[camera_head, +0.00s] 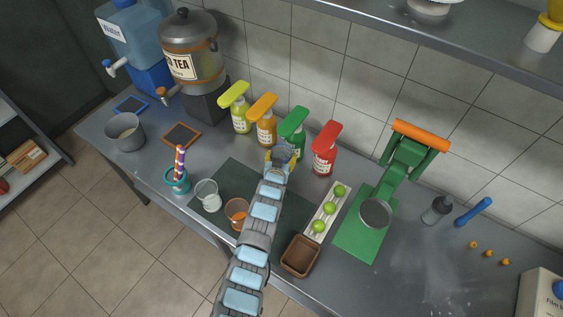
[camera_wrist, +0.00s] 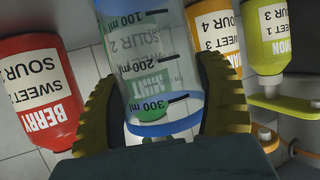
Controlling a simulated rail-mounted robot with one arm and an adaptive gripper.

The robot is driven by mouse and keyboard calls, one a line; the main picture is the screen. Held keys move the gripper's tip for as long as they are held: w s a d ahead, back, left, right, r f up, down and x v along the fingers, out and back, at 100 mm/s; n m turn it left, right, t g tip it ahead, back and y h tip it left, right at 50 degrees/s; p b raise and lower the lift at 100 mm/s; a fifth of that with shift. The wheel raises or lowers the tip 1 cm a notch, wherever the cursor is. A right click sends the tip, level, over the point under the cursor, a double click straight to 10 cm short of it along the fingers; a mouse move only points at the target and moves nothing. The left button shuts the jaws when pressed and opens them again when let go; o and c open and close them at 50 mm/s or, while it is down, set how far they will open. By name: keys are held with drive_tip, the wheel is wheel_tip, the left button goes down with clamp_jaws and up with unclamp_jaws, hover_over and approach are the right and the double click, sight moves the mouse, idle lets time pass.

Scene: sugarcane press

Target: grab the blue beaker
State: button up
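The blue beaker (camera_wrist: 160,75) is clear, with a blue rim and black volume marks, and seems empty. In the wrist view it stands between the two yellow-ridged fingers of my gripper (camera_wrist: 163,105), which press close on both its sides. In the head view my gripper (camera_head: 280,164) is around the beaker (camera_head: 281,152), just in front of the green bottle. The beaker's lower part is hidden by the gripper there, so I cannot tell whether it touches the counter.
Yellow (camera_head: 240,121), orange (camera_head: 266,133), green (camera_head: 291,139) and red (camera_head: 324,160) bottles stand close behind. A glass (camera_head: 208,203), an orange-brown cup (camera_head: 236,222), a wooden box (camera_head: 300,256) and a lime tray (camera_head: 311,238) flank my arm. The green press (camera_head: 362,237) stands right.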

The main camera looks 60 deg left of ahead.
drive_tip(key=shift+c, duration=0.7)
drive_tip(key=shift+r, duration=0.15)
